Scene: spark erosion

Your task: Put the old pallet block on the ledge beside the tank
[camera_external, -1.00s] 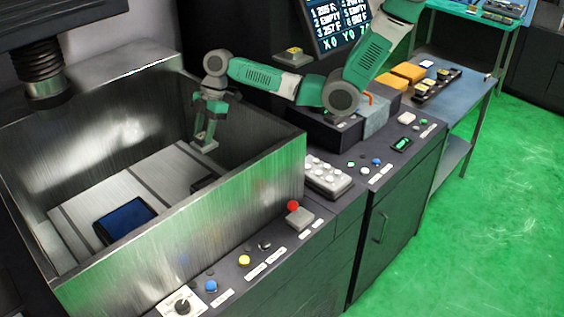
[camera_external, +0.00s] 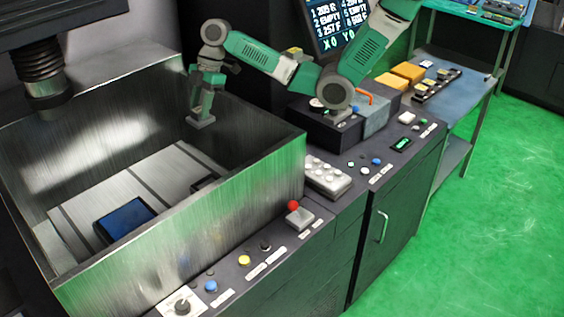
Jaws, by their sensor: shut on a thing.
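My gripper (camera_external: 202,112) points down over the back right part of the metal tank (camera_external: 190,232). It is shut on a small flat grey block (camera_external: 202,123), which I take to be the old pallet block. The block hangs roughly level and looks clear of the tank floor. Its upper side is partly hidden by the fingers. A dark ledge (camera_external: 232,272) with buttons and labels runs along the tank's front right side. I cannot tell whether this is the ledge meant.
A blue slab (camera_external: 125,218) and a small dark fixture (camera_external: 205,184) lie in the tank. A dark spindle (camera_external: 45,85) hangs at the upper left. A red knob (camera_external: 293,205) and a white keypad (camera_external: 328,176) stand beside the tank. Orange blocks (camera_external: 407,72) sit on a side table.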

